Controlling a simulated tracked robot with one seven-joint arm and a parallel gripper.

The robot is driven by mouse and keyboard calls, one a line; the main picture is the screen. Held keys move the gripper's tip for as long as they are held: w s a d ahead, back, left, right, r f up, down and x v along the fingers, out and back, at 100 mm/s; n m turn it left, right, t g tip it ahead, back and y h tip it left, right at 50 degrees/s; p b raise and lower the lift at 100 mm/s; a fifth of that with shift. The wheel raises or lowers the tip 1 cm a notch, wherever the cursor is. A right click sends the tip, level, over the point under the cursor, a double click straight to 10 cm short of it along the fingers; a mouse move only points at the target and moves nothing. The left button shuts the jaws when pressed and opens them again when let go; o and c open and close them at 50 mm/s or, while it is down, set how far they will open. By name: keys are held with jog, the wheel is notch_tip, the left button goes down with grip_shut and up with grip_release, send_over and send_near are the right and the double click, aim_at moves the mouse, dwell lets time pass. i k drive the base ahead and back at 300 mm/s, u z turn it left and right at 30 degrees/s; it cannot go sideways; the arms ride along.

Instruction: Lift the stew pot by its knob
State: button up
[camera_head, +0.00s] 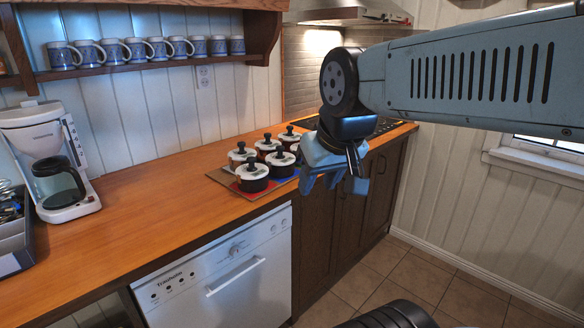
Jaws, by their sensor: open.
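Several small pots with white lids and black knobs stand close together on the counter; I cannot tell which one is the stew pot. The front left pot (252,184) has a dark body. Another pot (281,168) stands to its right, nearest my gripper in the picture. More pots stand behind, such as the back left one (240,158) and the back right one (289,138). My gripper (333,184) is open and empty, fingers pointing down, to the right of the pots and seemingly out past the counter's front edge. My wrist hides part of the area behind it.
The pots stand on a mat with coloured patches (226,181). A coffee maker (45,160) and a dark utensil tray (14,250) are at the left. A cooktop (385,126) lies behind my wrist. Mugs (110,51) line a shelf. The counter's middle (150,215) is clear.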

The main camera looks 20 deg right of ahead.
aim_at(281, 165)
jog(key=u, duration=0.2)
jog(key=i, duration=0.85)
jog(key=z, duration=0.2)
jog(key=k, duration=0.9)
jog(key=u, duration=0.15)
jog(key=i, duration=0.9)
jog(key=z, duration=0.05)
